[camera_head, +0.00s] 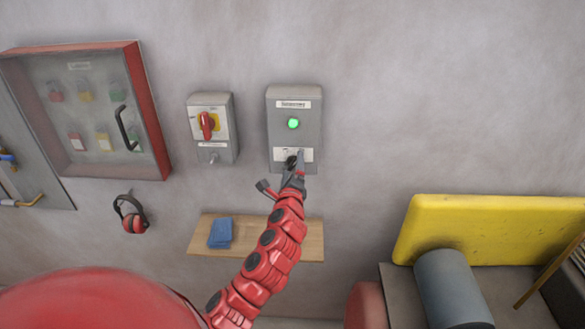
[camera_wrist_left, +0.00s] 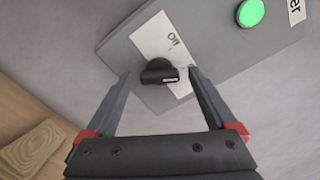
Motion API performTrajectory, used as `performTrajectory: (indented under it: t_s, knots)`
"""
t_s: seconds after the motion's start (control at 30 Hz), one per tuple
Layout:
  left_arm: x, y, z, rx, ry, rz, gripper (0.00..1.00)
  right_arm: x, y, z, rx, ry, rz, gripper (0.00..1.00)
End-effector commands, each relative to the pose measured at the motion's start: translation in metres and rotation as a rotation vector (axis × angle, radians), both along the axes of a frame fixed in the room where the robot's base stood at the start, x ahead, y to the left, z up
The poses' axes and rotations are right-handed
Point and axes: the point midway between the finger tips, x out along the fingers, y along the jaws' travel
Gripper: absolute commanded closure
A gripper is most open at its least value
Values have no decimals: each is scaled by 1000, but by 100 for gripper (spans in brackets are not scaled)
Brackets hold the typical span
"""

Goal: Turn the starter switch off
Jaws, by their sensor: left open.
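The starter box (camera_head: 294,105) is a grey box on the wall with a lit green lamp (camera_head: 293,124), which also shows in the left wrist view (camera_wrist_left: 251,13). Below the lamp is a white label plate with the black starter switch knob (camera_wrist_left: 160,71). In the head view the knob (camera_head: 291,160) is partly covered by my left gripper (camera_head: 295,170). In the left wrist view my left gripper (camera_wrist_left: 160,85) is open, with one finger on each side of the knob. I cannot tell whether either finger touches it. My right gripper is not in view.
A grey box with a red rotary switch (camera_head: 207,125) on yellow is left of the starter box. A wooden shelf (camera_head: 270,240) with a blue cloth (camera_head: 220,233) is below. Red ear defenders (camera_head: 133,221) hang left. A red-framed cabinet (camera_head: 156,110) is farther left; yellow padding (camera_head: 490,230) is right.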

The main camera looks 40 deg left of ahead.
Motion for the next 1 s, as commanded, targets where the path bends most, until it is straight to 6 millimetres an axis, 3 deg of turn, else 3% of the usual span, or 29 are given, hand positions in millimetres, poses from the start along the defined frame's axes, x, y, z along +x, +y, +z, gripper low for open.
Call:
performTrajectory:
  t_s: [0.07, 0.53, 1.0]
  knots:
    - [0, 0, 0, 0, 0, 0, 14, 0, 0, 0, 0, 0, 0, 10]
    - [0, 0, 0, 0, 1, 1, 96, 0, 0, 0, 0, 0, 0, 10]
    - [0, 0, -3, -111, -71, 0, 96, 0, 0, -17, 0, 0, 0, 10]
